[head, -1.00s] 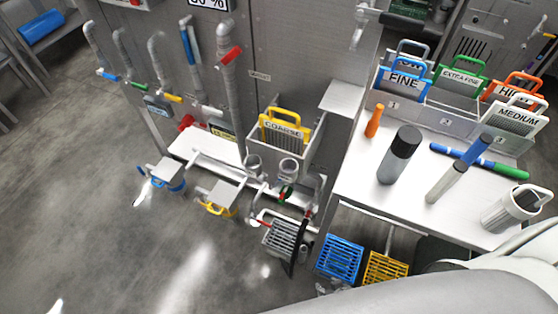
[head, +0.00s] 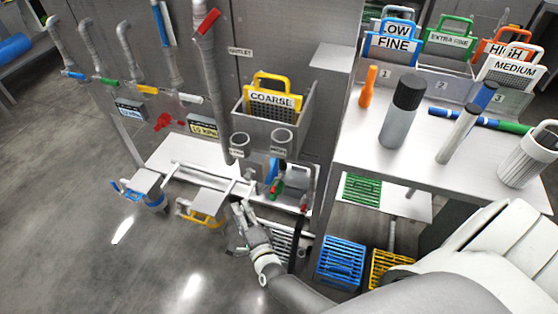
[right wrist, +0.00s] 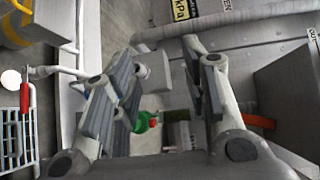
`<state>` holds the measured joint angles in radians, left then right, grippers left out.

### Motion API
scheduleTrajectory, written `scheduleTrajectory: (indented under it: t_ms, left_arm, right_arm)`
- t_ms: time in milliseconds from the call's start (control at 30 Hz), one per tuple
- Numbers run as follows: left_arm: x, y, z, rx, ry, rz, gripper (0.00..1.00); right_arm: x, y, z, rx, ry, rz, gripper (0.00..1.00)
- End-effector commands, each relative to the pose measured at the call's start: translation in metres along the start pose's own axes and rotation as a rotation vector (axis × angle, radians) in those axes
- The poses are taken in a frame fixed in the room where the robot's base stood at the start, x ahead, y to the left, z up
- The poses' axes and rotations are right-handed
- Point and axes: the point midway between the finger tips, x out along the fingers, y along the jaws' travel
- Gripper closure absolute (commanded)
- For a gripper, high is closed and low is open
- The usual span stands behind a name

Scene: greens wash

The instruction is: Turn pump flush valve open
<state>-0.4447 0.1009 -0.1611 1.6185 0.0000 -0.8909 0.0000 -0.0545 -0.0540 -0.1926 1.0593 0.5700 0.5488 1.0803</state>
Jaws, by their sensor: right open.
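My right gripper (head: 241,222) reaches in from the lower right in the head view. It is open and empty, low in front of the pipework below the two cups. A small green and red fitting (head: 277,187) sits on this pipework beyond the gripper; in the right wrist view a green part with a red centre (right wrist: 145,122) shows between the open fingers (right wrist: 165,85), apart from them. A red handle (head: 303,201) is on a pipe to the right; a red handle also shows at the left of the wrist view (right wrist: 24,97). I cannot tell which is the pump flush valve.
A bin with the yellow COARSE screen (head: 272,97) stands above the pipework. A white bench (head: 430,165) with bottles and screens is at the right. Blue (head: 340,262) and yellow (head: 390,268) crates sit below it. Floor at the left is clear.

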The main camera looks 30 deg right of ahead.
Motion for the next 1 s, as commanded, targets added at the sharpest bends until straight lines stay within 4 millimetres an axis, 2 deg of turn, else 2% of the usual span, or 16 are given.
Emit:
scheduleTrajectory:
  t_ms: [33,200,333,500,700,833,1000]
  left_arm:
    - [0.012,0.000,-0.003,-0.001,0.014,-0.001,0.53]
    - [0.005,-0.001,-0.021,-0.004,0.048,-0.004,0.53]
    - [-0.003,-0.002,-0.031,-0.006,0.074,-0.006,0.53]
    - [-0.016,-0.003,-0.036,-0.009,0.109,-0.009,0.53]
    - [-0.036,-0.004,-0.036,-0.011,0.141,-0.013,0.53]
    - [-0.046,-0.004,-0.034,-0.012,0.152,-0.015,0.53]
    - [-0.053,-0.004,-0.032,-0.013,0.148,-0.015,0.53]
  right_arm:
    - [0.013,-0.001,-0.003,0.097,0.031,-0.069,0.59]
    - [0.036,-0.042,-0.018,0.451,0.115,-0.302,0.59]
    - [0.043,-0.067,-0.036,0.722,0.155,-0.487,0.59]
    - [0.041,-0.088,-0.062,1.070,0.178,-0.733,0.59]
    - [0.028,-0.099,-0.089,1.406,0.170,-0.984,0.59]
    - [0.021,-0.101,-0.098,1.527,0.161,-1.080,0.59]
    - [0.021,-0.107,-0.105,1.579,0.155,-1.124,0.59]
